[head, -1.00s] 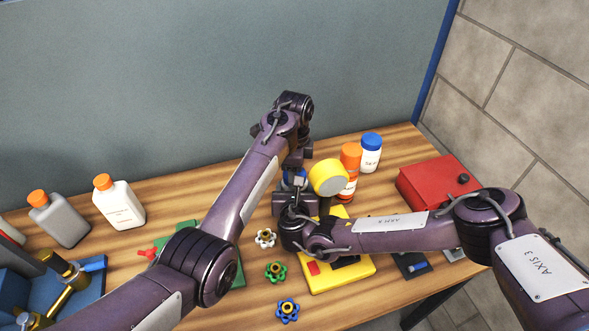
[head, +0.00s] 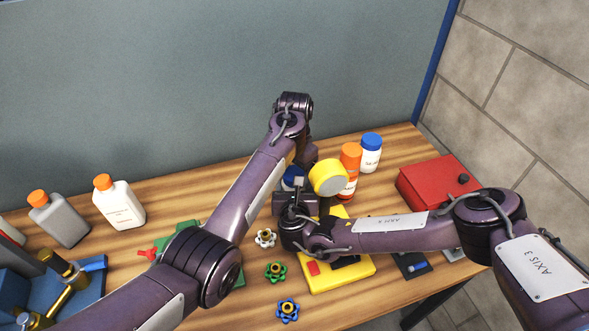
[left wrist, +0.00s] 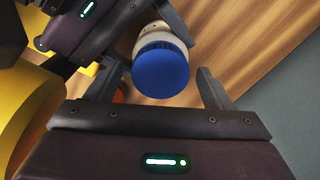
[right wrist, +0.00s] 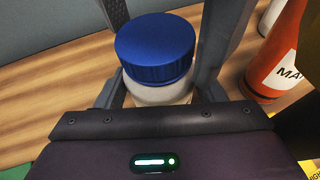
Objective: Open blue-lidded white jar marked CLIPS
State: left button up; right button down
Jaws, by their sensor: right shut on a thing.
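A white jar with a blue lid stands between the fingers of my right gripper (right wrist: 160,90). The lid (right wrist: 155,45) and white body show in the right wrist view, and the blue lid (head: 292,178) partly shows in the head view. No marking on this jar is readable. My right gripper is shut on the jar's body below the lid. My left gripper (left wrist: 162,68) is open, its fingers on either side of the blue lid (left wrist: 160,70) with visible gaps. In the head view the left gripper is mostly hidden by its arm.
A yellow-lidded container (head: 328,177), an orange bottle (head: 350,157) and another blue-lidded white jar (head: 370,155) stand close to the right. A red box (head: 435,184) is further right. Valve handwheels (head: 275,271) and a yellow box (head: 345,275) lie in front. Free table lies left of the grippers.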

pick_arm(q)
jog(key=shift+r, duration=2.25)
jog(key=shift+c, duration=0.3)
jog(key=m, duration=0.2)
jog(key=r+m, duration=0.1)
jog(key=m, duration=0.1)
jog(key=shift+w+m, duration=0.1)
jog(key=shift+m, duration=0.3)
jog(key=m, duration=0.3)
jog(key=r+m, duration=0.1)
jog(key=m, duration=0.5)
jog(key=r+m, duration=0.1)
jog(key=m, duration=0.2)
jog(key=shift+r+m, duration=0.1)
jog(key=shift+m, duration=1)
notch_tip(320, 180, down, 8)
jog(key=shift+r, duration=0.1)
